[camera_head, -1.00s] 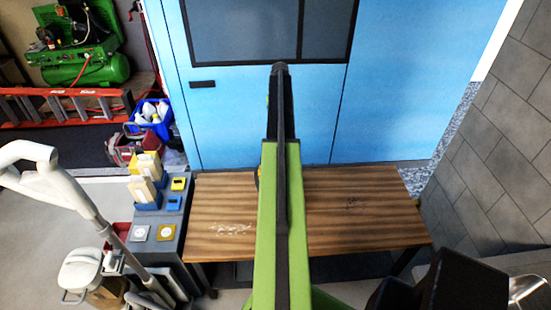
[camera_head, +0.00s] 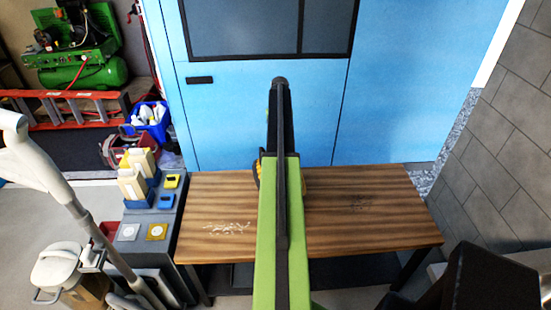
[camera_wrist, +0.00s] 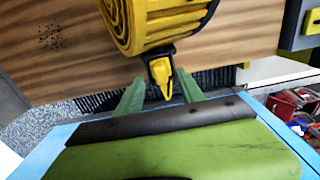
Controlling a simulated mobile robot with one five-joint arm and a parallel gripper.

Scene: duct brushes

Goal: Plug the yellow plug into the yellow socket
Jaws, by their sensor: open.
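In the wrist view the yellow plug (camera_wrist: 161,72), with a black collar, sticks out from a coil of yellow cable (camera_wrist: 152,22) on a black holder. The coil is over the wooden table; its edge shows as a small yellow patch (camera_head: 257,172) beside my arm in the head view. My gripper (camera_wrist: 157,80) is open, its two green fingers on either side of the plug. I cannot tell whether they touch it. In the head view my arm hides the gripper. The yellow socket appears to be the yellow-framed plate (camera_head: 156,232) on the grey cabinet at left.
A grey-white plate (camera_head: 128,232) is beside the yellow one. The grey cabinet (camera_head: 150,258) also carries yellow (camera_head: 171,181) and blue (camera_head: 166,201) boxes and a cream-coloured holder. The wooden table (camera_head: 385,235) is mostly clear. A blue door stands behind; a pale pole leans at left.

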